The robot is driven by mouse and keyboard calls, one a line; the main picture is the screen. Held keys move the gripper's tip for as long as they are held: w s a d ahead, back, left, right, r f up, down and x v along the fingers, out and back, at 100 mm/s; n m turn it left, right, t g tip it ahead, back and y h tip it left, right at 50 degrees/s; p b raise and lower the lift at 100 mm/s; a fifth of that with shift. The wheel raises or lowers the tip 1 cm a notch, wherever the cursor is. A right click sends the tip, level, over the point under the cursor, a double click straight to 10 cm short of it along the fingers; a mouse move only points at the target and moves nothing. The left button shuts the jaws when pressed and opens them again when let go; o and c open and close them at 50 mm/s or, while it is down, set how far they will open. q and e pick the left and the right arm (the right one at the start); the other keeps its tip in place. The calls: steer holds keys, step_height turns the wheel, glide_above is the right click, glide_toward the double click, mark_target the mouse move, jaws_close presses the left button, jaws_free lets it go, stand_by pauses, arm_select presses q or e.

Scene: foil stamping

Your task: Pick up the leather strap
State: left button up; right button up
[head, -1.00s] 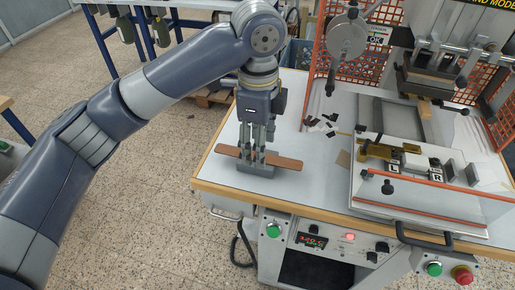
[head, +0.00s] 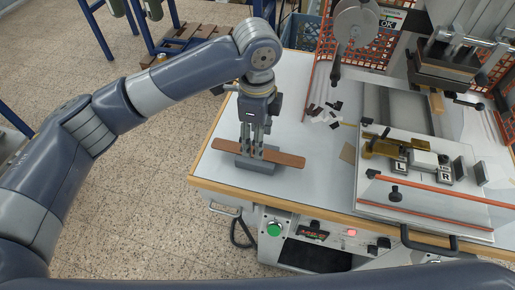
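The brown leather strap (head: 283,158) lies across a small grey block (head: 254,166) on the left part of the white worktop. Both strap ends stick out past the block. My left gripper (head: 257,153) points straight down over the middle of the strap, with its fingertips at the strap. The fingers hide that part of the strap, and I cannot tell whether they are closed on it. My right gripper is out of view.
The worktop (head: 318,172) has a wooden edge. Small dark and white scraps (head: 325,115) lie behind the strap. To the right stands the stamping press (head: 442,72) with its sliding plate and L and R blocks. An orange mesh guard (head: 375,50) stands behind.

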arm_select(q)
step_height(320, 180, down, 4)
steer(key=shift+r+p, duration=0.1)
steer(key=shift+p, duration=0.4)
steer(key=c, duration=0.8)
steer(key=shift+c, duration=0.4)
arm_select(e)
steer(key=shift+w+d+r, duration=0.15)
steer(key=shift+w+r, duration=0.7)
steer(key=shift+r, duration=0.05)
arm_select(q)
steer(key=shift+r, duration=0.15)
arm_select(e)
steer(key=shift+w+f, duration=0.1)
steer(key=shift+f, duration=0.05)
